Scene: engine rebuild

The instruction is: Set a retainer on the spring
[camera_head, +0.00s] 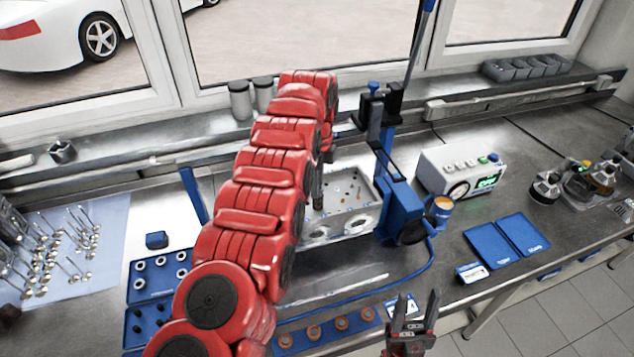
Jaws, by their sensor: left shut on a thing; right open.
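The light-metal cylinder head (345,205) sits in a stand at the middle of the bench, partly behind my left arm. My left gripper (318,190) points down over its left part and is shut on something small. My arm and the gripper hide what it holds, and I cannot tell whether it touches the head. The spring under it cannot be made out. Grey rings, perhaps retainers (139,284), lie in the blue tray (150,297) at left.
A blue spring-compressor-like stand (402,207) rises right of the head. Valves (77,238) lie on a pale mat at left. A strip with orange rings (342,324) runs along the front.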

